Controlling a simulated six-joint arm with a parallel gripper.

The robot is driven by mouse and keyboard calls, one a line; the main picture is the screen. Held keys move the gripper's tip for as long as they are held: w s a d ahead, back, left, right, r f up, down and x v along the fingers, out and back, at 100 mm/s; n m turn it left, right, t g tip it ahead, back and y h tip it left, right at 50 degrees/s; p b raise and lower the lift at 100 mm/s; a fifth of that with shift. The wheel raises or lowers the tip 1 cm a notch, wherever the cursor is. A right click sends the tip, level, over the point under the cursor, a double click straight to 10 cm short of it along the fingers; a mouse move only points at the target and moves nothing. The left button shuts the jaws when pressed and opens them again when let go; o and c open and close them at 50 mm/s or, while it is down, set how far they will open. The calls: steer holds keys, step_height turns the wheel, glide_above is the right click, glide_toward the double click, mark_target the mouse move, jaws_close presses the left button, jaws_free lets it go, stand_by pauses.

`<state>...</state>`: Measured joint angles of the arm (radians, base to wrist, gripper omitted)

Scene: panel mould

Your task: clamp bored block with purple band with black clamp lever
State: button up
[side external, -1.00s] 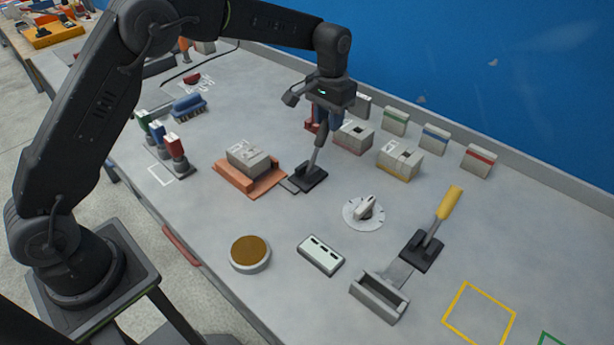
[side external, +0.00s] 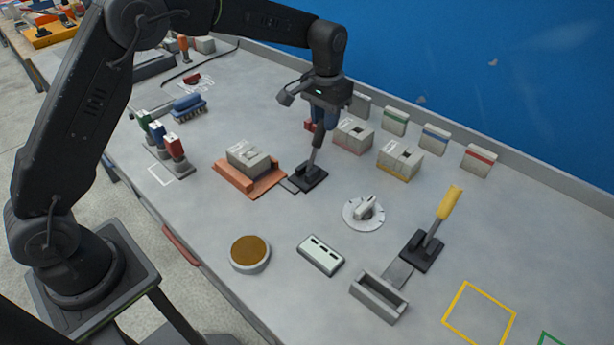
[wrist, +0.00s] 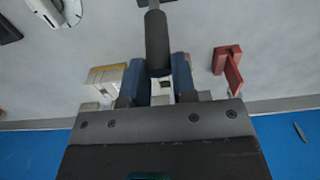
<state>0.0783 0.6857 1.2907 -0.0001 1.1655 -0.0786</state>
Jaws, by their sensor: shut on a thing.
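The black clamp lever (side external: 313,160) stands nearly upright on its black base, right of an orange fixture (side external: 233,181). A grey bored block (side external: 248,157) sits in that fixture; I cannot make out a purple band on it. The clamp's foot points toward the fixture. My gripper (side external: 321,122) is above the clamp, its blue fingers shut on the top of the lever's handle. In the wrist view the dark handle (wrist: 157,42) lies between the two fingers (wrist: 160,75).
Blocks with pink (side external: 353,137) and yellow (side external: 400,160) bands stand behind on the right. A small red bracket (wrist: 229,66) is near the gripper. A dial (side external: 363,212) and a yellow-handled clamp (side external: 436,225) are to the right. The front middle holds a round brown-topped button (side external: 249,252).

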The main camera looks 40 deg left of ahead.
steer(key=shift+s+r, duration=0.1)
steer(key=shift+r, duration=0.05)
steer(key=shift+s+r, duration=0.3)
steer(key=shift+s, duration=0.35)
steer(key=shift+s+r, duration=0.2)
steer(key=shift+s, duration=0.7)
steer(key=shift+s+r, duration=0.1)
steer(key=shift+s, duration=0.65)
